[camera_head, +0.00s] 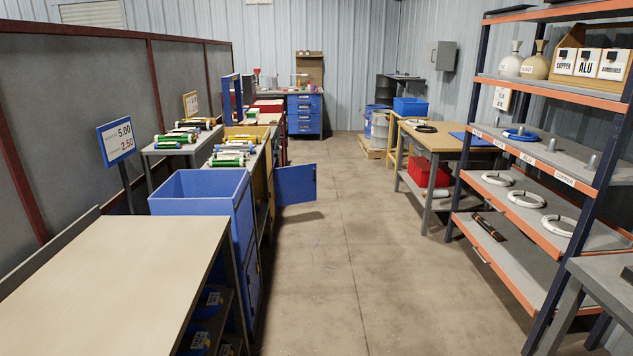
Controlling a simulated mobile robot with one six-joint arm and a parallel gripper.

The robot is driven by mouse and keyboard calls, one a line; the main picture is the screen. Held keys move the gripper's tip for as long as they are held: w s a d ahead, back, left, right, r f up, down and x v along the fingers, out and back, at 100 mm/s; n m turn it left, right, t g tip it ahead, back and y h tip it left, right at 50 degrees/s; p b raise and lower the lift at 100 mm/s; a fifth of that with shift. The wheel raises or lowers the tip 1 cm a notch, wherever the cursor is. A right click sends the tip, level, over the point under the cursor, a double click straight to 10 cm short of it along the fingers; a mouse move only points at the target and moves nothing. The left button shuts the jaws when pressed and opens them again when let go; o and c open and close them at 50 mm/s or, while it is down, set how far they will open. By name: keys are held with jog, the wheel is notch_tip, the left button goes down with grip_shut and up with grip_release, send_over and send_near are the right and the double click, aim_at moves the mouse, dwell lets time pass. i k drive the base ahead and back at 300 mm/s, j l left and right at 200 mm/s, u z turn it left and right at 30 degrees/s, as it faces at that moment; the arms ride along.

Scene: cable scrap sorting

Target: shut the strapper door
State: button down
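A blue door (296,184) stands swung open into the aisle, sticking out from the left row of benches and cabinets. It is the only open door that I can see, and I take it to be the strapper door. A blue upright frame (238,98), perhaps part of the strapper, rises farther back in that row. The opening behind the door is mostly hidden by the nearer cabinets. My gripper is not in view.
A blue open-topped bin (203,184) and a pale tabletop (115,284) are on the near left. Shelving (540,155) and a wooden-topped table (446,137) line the right. The concrete aisle (345,250) between is clear. Blue drawers (304,114) stand at the back.

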aim_at(294, 185)
jog(key=i, duration=3.75)
jog(key=i+u, duration=0.1)
jog(key=i, duration=1.15)
jog(key=i+l, duration=0.2)
jog(key=i, duration=1.05)
jog(key=i+l, duration=0.1)
jog(key=i, duration=1.15)
